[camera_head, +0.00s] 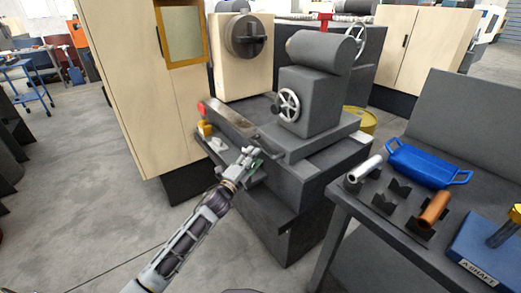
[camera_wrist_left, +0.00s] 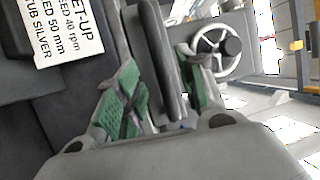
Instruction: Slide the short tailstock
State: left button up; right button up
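The tailstock (camera_head: 312,98) is a dark grey block with a thick cylinder on top and a spoked handwheel (camera_head: 289,104) on its side. It sits on the dark lathe bed, right of the chuck (camera_head: 245,36). My left gripper (camera_head: 256,161) is at the front of the bed, below and left of the handwheel. In the left wrist view, its green-padded fingers (camera_wrist_left: 160,92) stand apart on either side of a dark grey bar (camera_wrist_left: 154,55). I cannot tell if either pad touches it. The handwheel (camera_wrist_left: 218,52) shows beyond the right finger. My right gripper is not in view.
A bench at the right holds a blue tray (camera_head: 428,166), a silver tube (camera_head: 366,168), a copper tube (camera_head: 435,209) and dark V-blocks. A wooden cabinet (camera_head: 130,80) stands left of the lathe. A set-up sign (camera_wrist_left: 68,30) is at upper left in the wrist view. Open floor lies at left.

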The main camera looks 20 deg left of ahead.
pick_arm(q)
jog(key=shift+x, duration=2.25)
jog(key=shift+w+d+r, duration=0.1)
jog(key=shift+w+d, duration=0.1)
jog(key=shift+w, duration=0.35)
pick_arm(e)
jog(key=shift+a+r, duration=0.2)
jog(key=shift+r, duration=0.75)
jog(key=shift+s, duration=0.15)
pick_arm(q)
jog(key=c, duration=0.8)
jog(key=shift+a, duration=0.1)
grip_shut()
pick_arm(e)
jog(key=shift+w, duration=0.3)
